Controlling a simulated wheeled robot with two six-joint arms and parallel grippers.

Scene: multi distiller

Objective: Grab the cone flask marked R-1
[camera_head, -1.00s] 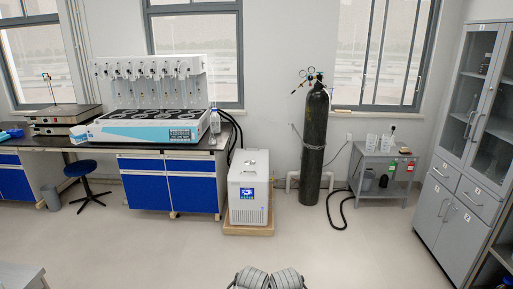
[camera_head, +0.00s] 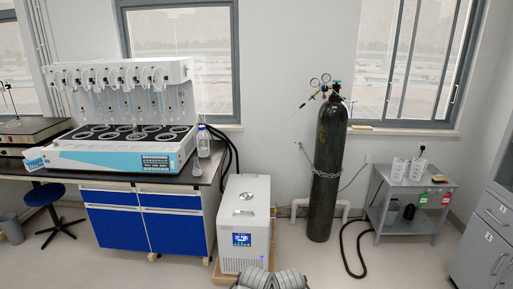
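A small clear cone-shaped flask (camera_head: 197,167) stands near the right end of the dark bench top (camera_head: 206,178). It is next to a clear bottle with a blue cap (camera_head: 203,143). Two clear glass-like vessels (camera_head: 407,170) stand on the grey side table (camera_head: 381,168) at the right; their shape is hard to tell. No R-1 mark is readable on any of them. Only grey parts of my own body show at the bottom edge. Neither of my grippers can be seen.
The multi distiller (camera_head: 125,145) fills the bench above blue cabinets (camera_head: 175,232). A white chiller (camera_head: 245,215) stands on the floor beside it. A black gas cylinder (camera_head: 328,175) and a loose black hose (camera_head: 352,260) are right of that. A blue stool (camera_head: 45,195) is at left.

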